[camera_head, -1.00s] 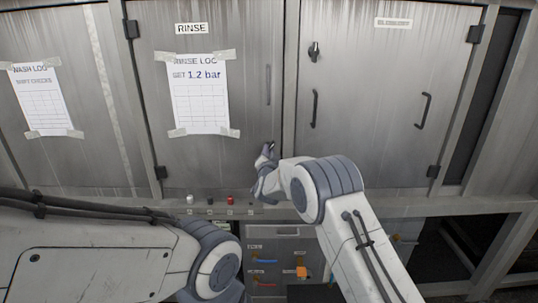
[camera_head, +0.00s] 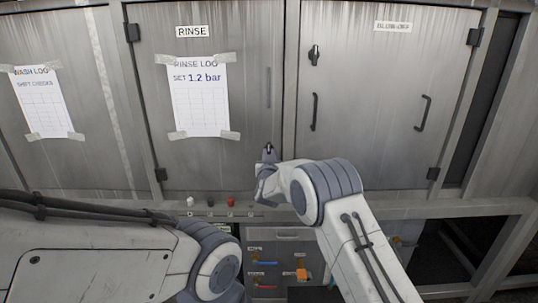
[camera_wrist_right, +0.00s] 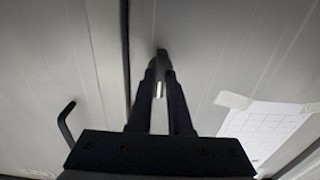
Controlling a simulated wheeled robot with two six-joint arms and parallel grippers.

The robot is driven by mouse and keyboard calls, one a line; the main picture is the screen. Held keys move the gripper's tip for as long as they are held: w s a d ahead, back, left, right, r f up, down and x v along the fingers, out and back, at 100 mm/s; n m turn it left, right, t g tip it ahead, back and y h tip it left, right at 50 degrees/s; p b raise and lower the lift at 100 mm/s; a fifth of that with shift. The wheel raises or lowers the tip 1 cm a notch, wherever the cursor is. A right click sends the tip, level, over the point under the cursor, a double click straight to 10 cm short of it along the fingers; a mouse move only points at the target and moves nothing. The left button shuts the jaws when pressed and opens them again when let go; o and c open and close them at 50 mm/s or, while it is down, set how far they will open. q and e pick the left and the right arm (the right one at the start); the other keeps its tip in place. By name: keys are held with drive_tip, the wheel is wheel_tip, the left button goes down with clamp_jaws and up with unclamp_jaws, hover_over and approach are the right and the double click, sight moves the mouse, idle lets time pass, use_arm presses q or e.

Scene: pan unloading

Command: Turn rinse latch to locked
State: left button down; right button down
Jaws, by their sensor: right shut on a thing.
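The rinse door (camera_head: 215,165) is a grey metal panel with a RINSE label, and it stands shut. My right gripper (camera_head: 268,154) is at its lower right edge, shut on the dark rinse latch (camera_head: 269,148). In the right wrist view the two dark fingers of my right gripper (camera_wrist_right: 160,85) close around the small dark latch (camera_wrist_right: 161,55) beside the door seam. The fingers hide most of the latch, so its exact angle is hard to tell. My left arm crosses the lower left; its gripper is out of view.
A taped rinse log sheet (camera_head: 200,98) reads 1.2 bar. The right-hand door has a dark latch (camera_head: 314,55) and a handle (camera_head: 315,111). Small knobs (camera_head: 231,202) line the ledge below. Drawers (camera_head: 265,262) sit underneath.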

drive_tip(key=shift+f, duration=0.2)
drive_tip(key=c, duration=0.8)
unclamp_jaws()
drive_tip(key=shift+r, duration=0.1)
drive_tip(key=shift+c, duration=0.2)
drive_tip(key=s+b, duration=0.1)
drive_tip(key=s, duration=0.9)
drive_tip(key=shift+s, duration=0.25)
drive_tip(key=shift+d, duration=0.1)
